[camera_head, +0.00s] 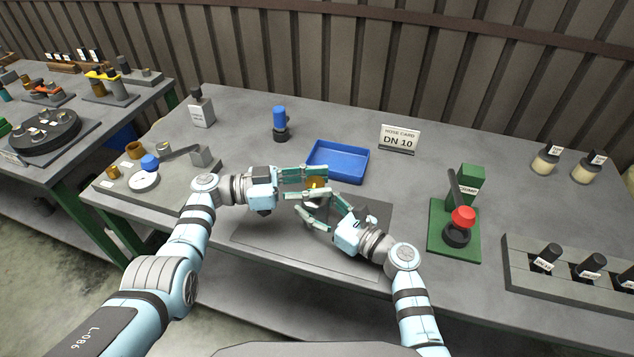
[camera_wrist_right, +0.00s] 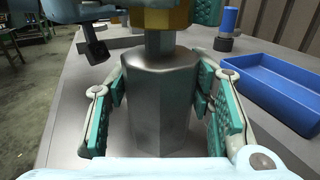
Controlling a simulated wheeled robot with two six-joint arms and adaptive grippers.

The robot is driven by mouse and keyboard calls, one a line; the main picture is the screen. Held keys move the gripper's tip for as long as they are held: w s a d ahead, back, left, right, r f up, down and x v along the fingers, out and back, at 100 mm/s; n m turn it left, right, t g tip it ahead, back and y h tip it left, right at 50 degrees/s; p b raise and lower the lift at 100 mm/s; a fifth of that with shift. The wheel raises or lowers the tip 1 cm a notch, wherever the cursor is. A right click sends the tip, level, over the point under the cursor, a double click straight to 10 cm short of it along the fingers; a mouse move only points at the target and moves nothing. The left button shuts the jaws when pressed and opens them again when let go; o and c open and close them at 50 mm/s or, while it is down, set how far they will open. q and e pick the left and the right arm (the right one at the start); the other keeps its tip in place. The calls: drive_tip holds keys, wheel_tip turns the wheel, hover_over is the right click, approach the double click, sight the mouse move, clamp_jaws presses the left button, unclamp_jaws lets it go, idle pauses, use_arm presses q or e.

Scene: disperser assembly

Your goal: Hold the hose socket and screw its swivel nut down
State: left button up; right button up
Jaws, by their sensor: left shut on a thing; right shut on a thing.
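A brass-coloured part (camera_head: 316,184) shows between my grippers over the grey mat, and at the top of the right wrist view (camera_wrist_right: 170,19). My left gripper (camera_head: 317,180) is shut on it from the left. Below it, a narrow silver neck leads into a wider silver faceted part (camera_wrist_right: 159,103), which stands upright. My right gripper (camera_wrist_right: 162,100) is shut on this silver part, with one teal-padded finger on each side; it also shows in the head view (camera_head: 309,204). I cannot tell which part is the hose socket and which the swivel nut.
A blue tray (camera_head: 338,178) lies behind the grippers, with a blue-topped black part (camera_head: 280,123) left of it. A DN 10 hose card (camera_head: 399,139) stands behind. A green stand with a red knob (camera_head: 463,216) is at right. The grey mat's (camera_head: 292,250) front is clear.

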use_arm(q)
drive_tip(key=o, duration=1.2)
drive_tip(key=a, duration=0.8)
drive_tip(key=s+a, duration=0.1)
drive_tip(key=a, duration=0.3)
drive_tip(key=shift+s, duration=0.1)
